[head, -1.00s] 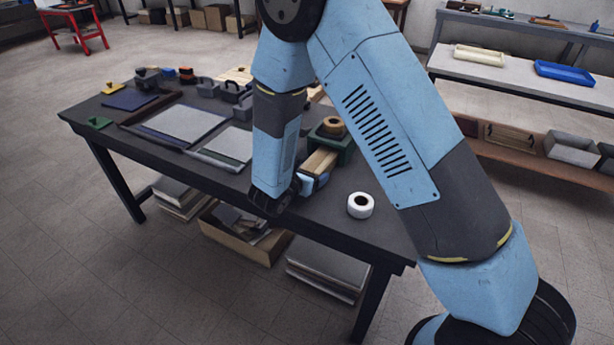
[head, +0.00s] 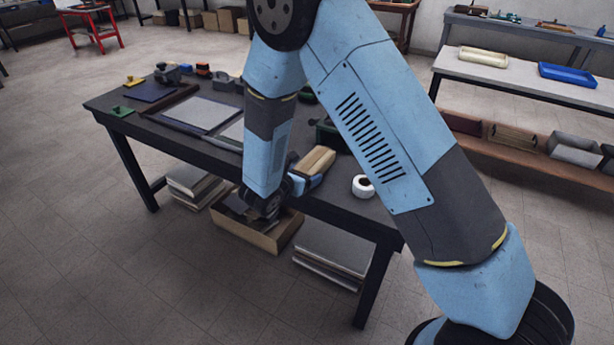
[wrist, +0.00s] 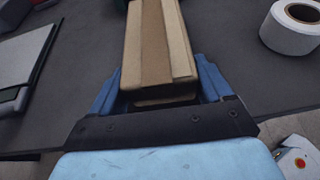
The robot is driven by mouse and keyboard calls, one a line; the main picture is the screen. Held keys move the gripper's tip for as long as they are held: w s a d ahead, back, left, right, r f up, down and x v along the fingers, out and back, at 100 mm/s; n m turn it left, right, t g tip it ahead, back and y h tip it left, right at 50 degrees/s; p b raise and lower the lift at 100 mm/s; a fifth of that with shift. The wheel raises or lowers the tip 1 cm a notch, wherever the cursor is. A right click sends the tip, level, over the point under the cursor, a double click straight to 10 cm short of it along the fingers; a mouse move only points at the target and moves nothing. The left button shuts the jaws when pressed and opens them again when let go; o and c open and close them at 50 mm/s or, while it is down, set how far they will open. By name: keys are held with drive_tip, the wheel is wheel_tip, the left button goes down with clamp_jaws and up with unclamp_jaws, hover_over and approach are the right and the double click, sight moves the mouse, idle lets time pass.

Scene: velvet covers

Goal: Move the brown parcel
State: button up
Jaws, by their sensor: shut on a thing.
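The brown parcel (head: 316,160) is a light-brown box with a paler band along its top. In the wrist view the parcel (wrist: 158,48) lies lengthwise between the two blue fingers of my gripper (wrist: 160,90), which is shut on it. In the head view my gripper (head: 308,180) holds the parcel by its near end, at the front edge of the dark workbench (head: 345,210). I cannot tell whether the parcel touches the bench top. My arm hides part of the bench.
A white tape roll (head: 362,186) stands right of the parcel; it also shows in the wrist view (wrist: 292,26). A grey board (head: 201,114) lies to the left. A green object (head: 328,131) is behind the parcel. A cardboard box (head: 258,232) sits below the bench.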

drive_tip(key=shift+s+a, duration=0.2)
drive_tip(key=o, duration=1.2)
drive_tip(key=shift+d, duration=0.1)
drive_tip(key=v, duration=1.3)
drive_tip(key=shift+s+a, duration=0.2)
drive_tip(key=shift+s, duration=0.1)
